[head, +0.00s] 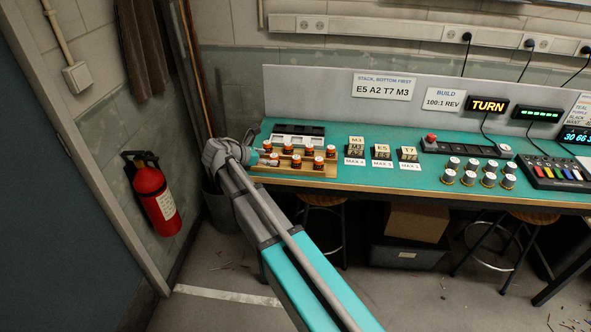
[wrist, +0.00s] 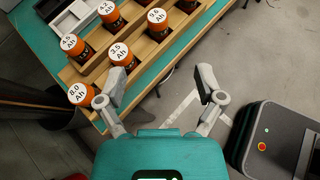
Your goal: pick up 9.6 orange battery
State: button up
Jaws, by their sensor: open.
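Orange batteries with white round tops stand in a wooden rack (head: 262,169) at the left end of the bench. In the wrist view, one battery (wrist: 158,22) near the top has a label ending in .6; its first digit is hard to make out, but it may be the 9.6 one. Nearer batteries read 3.5 (wrist: 122,56), 8.0 (wrist: 80,95) and 4.5 (wrist: 72,46). My gripper (wrist: 164,83) is open and empty, with its fingers below and to the right of the 3.5 battery in that view. In the head view my gripper (head: 256,157) is at the rack's left end; labels are unreadable there.
A black-and-white tray (head: 298,135) lies behind the rack. Numbered blocks (head: 356,146) stand to its right, then silver-topped cylinders (head: 470,178). A fire extinguisher (head: 156,195) is on the left wall.

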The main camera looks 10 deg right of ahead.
jog(key=shift+a, duration=0.1)
dwell(0.3)
jog(key=b, duration=0.4)
send_near(295, 158)
jog(key=x, duration=0.4)
jog(key=shift+f, duration=0.3)
jog(key=shift+w+d+f, duration=0.1)
jog(key=shift+w+d, duration=0.15)
jog(key=shift+d, duration=0.35)
jog(key=shift+b+x, duration=1.25)
jog(key=shift+x, duration=1.35)
jog(key=shift+c, duration=0.3)
grip_shut()
